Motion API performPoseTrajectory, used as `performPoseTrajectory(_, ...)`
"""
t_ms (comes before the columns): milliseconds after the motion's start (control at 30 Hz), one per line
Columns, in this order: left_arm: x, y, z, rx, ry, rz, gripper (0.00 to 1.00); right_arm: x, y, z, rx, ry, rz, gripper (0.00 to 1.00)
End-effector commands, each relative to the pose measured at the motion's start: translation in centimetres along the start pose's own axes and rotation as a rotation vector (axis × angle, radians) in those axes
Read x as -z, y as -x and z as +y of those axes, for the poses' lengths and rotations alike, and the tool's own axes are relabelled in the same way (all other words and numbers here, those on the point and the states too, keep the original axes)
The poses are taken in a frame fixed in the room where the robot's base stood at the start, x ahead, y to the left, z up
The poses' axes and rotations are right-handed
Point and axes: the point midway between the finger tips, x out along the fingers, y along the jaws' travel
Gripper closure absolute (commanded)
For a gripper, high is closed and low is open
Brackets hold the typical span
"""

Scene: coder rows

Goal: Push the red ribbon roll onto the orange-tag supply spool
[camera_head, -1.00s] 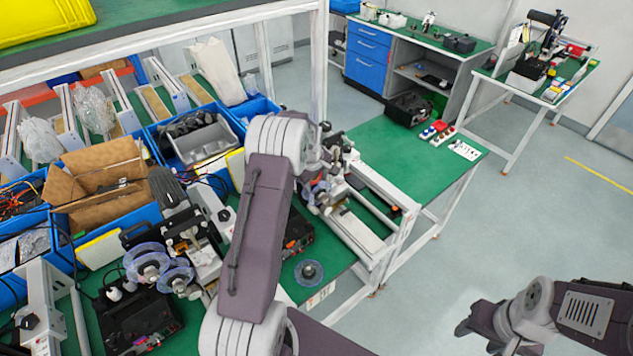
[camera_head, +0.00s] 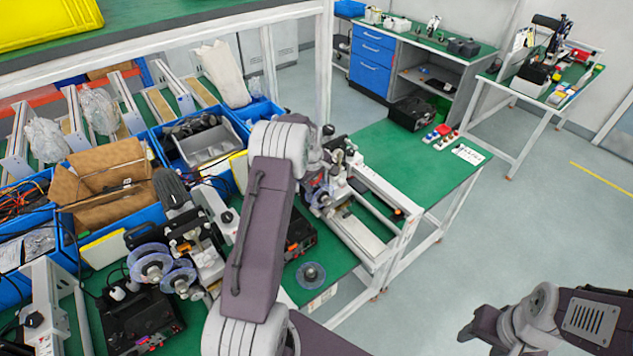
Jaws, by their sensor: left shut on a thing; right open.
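I cannot pick out the red ribbon roll or an orange tag for certain. A grey spool with a dark hub (camera_head: 311,275) lies flat on the green bench, below and apart from that gripper. Two more clear spools (camera_head: 150,263) (camera_head: 179,279) stand on the machine at the left. My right gripper (camera_head: 478,328) is open and empty over the floor at the lower right.
A white-framed rail fixture (camera_head: 365,240) stands right of my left gripper. Blue bins (camera_head: 185,150) and a black device (camera_head: 145,322) crowd the left. The green tabletop (camera_head: 400,150) beyond is mostly clear, with small red and blue items (camera_head: 437,134) at its right.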

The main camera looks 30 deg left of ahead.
Motion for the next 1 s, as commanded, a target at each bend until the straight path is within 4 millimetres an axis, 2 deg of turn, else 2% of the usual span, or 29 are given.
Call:
performPoseTrajectory(33, 0.2, 0.1, 0.1, -0.005, 0.000, 0.005, 0.89, 0.0, 0.0, 0.0, 0.000, 0.000, 0.000, 0.49)
performPoseTrajectory(67, 0.2, 0.1, 0.1, -0.005, 0.000, 0.005, 0.40, 0.0, 0.0, 0.0, 0.000, 0.000, 0.000, 0.49)
performPoseTrajectory(100, 0.2, 0.1, 0.1, -0.005, 0.000, 0.005, 0.29, 0.0, 0.0, 0.0, 0.000, 0.000, 0.000, 0.49)
performPoseTrajectory(133, 0.2, 0.1, 0.1, -0.005, 0.000, 0.005, 0.23, 0.0, 0.0, 0.0, 0.000, 0.000, 0.000, 0.49)
performPoseTrajectory(467, 0.1, 0.2, 0.1, -0.004, 0.000, 0.004, 0.23, 0.0, -0.1, 0.0, 0.000, 0.000, 0.000, 0.49)
performPoseTrajectory(567, 0.2, 1.5, 0.1, -0.006, 0.000, 0.006, 0.23, -0.1, -0.7, 0.0, 0.000, 0.000, 0.000, 0.49)
performPoseTrajectory(800, 0.3, 6.8, 0.1, -0.007, 0.000, 0.007, 0.23, -0.2, -2.1, 0.0, 0.000, 0.000, 0.000, 0.49)
performPoseTrajectory(1000, 0.2, 8.9, 0.1, -0.005, 0.000, 0.004, 0.23, -0.2, -2.4, 0.0, 0.000, 0.000, 0.000, 0.49)
